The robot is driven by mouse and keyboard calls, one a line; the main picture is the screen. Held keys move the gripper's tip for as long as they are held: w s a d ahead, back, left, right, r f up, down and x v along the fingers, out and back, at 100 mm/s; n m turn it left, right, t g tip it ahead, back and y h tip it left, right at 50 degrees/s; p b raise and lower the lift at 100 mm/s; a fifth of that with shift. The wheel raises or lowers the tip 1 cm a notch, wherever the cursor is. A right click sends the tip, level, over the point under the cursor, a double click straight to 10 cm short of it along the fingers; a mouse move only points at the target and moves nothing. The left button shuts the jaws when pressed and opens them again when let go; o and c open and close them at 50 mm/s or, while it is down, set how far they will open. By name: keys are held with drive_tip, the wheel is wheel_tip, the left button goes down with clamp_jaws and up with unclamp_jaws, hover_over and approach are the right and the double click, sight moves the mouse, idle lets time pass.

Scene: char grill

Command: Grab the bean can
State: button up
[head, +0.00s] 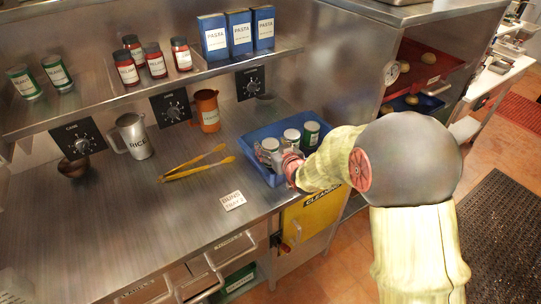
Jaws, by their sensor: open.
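Several cans stand in a blue bin (247,144) on the steel counter. A green can (311,134) is at the right and a can with a pale label (291,138) is beside it. Another pale can (270,146) is at the left. Their labels are too small to read, so I cannot tell which is the bean can. My gripper (272,158) is over the front left part of the bin, close to the left can. It is open, and my wrist partly hides it. I cannot tell whether it touches a can.
Yellow tongs (198,166), a RICE pitcher (134,136) and an orange pitcher (207,110) are left of the bin. A BUNS card (232,201) lies in front. The shelf above holds green cans (57,72), red jars (155,60) and blue PASTA boxes (239,33).

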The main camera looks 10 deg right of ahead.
drive_tip(key=shift+w+f, duration=0.15)
drive_tip(key=shift+w, duration=0.5)
drive_tip(key=shift+c, duration=0.2)
drive_tip(key=c, duration=1.4)
drive_tip(key=shift+c, duration=0.3)
